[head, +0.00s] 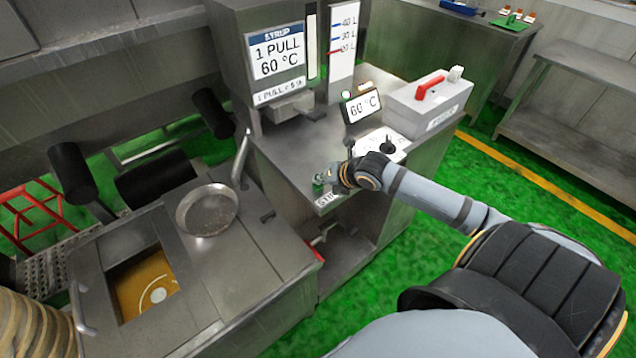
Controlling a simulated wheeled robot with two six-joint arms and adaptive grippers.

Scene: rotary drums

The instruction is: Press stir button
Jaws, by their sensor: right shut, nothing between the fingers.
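The stir button (318,184) is a small green button at the front left corner of the steel counter. A white label (327,199), partly covered, sits on the counter's front edge just below it. My right gripper (328,178) is shut and empty. Its fingertips are right at the button and partly hide it; I cannot tell whether they touch it or press it down. My left gripper is not in view.
A syrup dispenser (277,55), a 60 °C display (362,104), a panel with a black knob (378,144) and a box with a red handle (432,100) stand on the counter. A steel pan (207,210) and an opening with amber liquid (145,283) are at left.

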